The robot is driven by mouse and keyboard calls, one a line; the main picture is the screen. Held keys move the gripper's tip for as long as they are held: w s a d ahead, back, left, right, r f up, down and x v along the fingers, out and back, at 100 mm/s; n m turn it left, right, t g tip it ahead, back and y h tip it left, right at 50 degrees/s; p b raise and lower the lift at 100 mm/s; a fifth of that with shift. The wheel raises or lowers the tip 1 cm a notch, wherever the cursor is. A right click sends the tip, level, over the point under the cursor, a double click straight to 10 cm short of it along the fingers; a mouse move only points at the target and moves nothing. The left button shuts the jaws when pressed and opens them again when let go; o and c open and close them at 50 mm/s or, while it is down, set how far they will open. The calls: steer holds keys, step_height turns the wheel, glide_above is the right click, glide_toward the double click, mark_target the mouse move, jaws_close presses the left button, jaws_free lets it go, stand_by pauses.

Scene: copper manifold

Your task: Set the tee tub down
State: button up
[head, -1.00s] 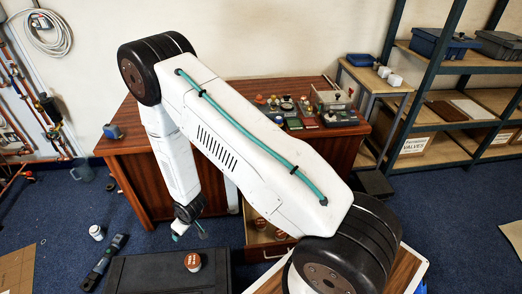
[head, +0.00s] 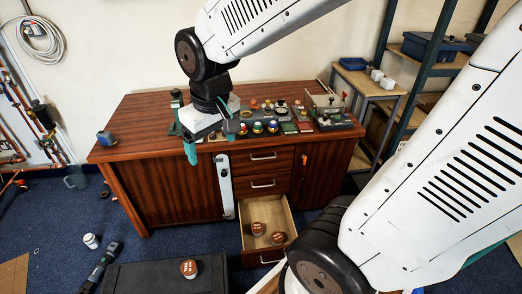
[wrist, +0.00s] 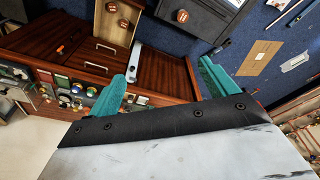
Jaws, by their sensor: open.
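A small tub with a reddish-brown label (head: 189,268) stands on the black case at the bottom of the head view. It also shows in the wrist view (wrist: 182,16). Two similar tubs, one farther back (head: 258,228) and one nearer (head: 278,238), sit inside the open drawer (head: 247,236). The labels are too small to read, so I cannot tell which is the tee tub. My gripper (head: 208,132) is over the front edge of the wooden bench, away from all three tubs. Its teal fingers are spread in the wrist view (wrist: 162,86), with nothing between them.
The bench top (head: 145,118) has free room at its left, beside a small blue object (head: 106,138). Fittings and a control panel crowd its right. The drawer juts out at the front. The black case (head: 140,278) is otherwise clear on top. Shelving stands at the right.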

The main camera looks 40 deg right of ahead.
steer(key=s+r, duration=0.2)
steer(key=s, duration=0.5)
steer(key=s+d+r, duration=0.1)
steer(key=s+r, duration=0.2)
steer(key=s, duration=0.4)
steer(key=shift+m+g, duration=0.4)
steer(key=shift+d, duration=0.1)
